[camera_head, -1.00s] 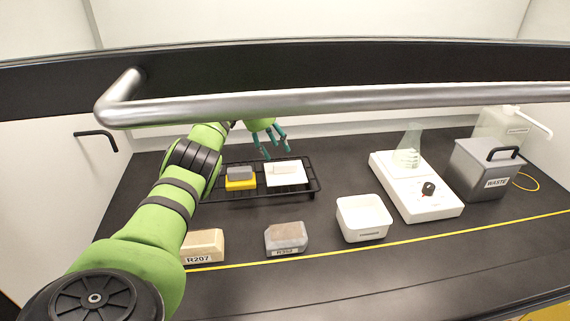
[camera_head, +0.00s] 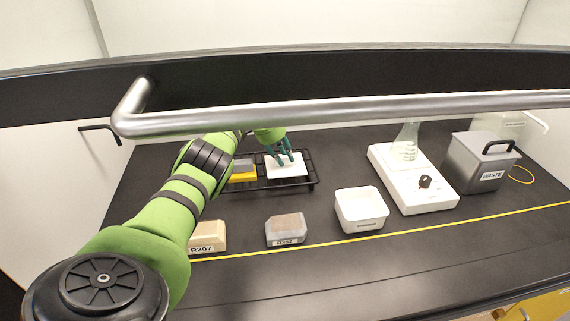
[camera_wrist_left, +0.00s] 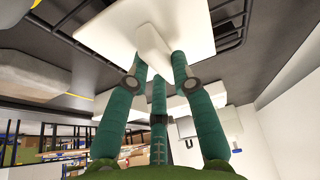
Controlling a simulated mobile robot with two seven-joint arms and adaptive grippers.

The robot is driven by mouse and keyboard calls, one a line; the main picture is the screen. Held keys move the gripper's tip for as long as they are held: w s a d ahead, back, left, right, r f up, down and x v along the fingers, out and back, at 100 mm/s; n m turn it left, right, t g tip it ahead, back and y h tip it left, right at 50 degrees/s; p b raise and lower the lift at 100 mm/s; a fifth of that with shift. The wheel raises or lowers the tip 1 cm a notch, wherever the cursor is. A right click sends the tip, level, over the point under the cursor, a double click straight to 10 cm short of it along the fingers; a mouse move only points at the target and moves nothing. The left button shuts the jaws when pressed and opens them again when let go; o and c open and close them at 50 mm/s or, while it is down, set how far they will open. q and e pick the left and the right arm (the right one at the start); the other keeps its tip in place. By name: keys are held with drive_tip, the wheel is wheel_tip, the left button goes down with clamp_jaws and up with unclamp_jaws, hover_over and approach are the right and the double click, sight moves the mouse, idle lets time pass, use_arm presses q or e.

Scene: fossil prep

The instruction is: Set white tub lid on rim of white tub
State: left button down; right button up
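The white tub lid (camera_head: 284,171) is a flat white plate with a raised grip block. It lies on the black wire rack, and it also fills the top of the left wrist view (camera_wrist_left: 194,28). My left gripper (camera_head: 281,161) is over the lid. In the left wrist view its three teal fingers (camera_wrist_left: 158,65) stand apart around the grip block. I cannot tell whether they touch it. The white tub (camera_head: 348,217) stands uncovered and upright on the bench, right of the rack and nearer the front. My right gripper is not in view.
The wire rack (camera_head: 313,172) also holds a yellow and grey block (camera_head: 243,171). Labelled blocks R207 (camera_head: 207,234) and a grey one (camera_head: 285,231) stand in front. Right of the tub are a white device (camera_head: 422,200) with a flask and a grey waste bin (camera_head: 480,165). A metal bar crosses above.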

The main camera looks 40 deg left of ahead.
sight(285, 157)
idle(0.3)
use_arm(q)
wheel_tip(285, 157, up, 4)
drive_tip(key=shift+w+d+r+b, duration=0.1)
drive_tip(key=shift+b, duration=0.75)
drive_tip(key=w+d+r+b, duration=0.2)
drive_tip(key=d+r, duration=0.4)
drive_tip(key=d, duration=0.5)
drive_tip(key=shift+d+r, duration=0.15)
drive_tip(key=shift+r, duration=0.25)
drive_tip(key=c, duration=1.7)
unclamp_jaws()
drive_tip(key=shift+s, duration=0.1)
clamp_jaws()
drive_tip(key=shift+r, duration=0.1)
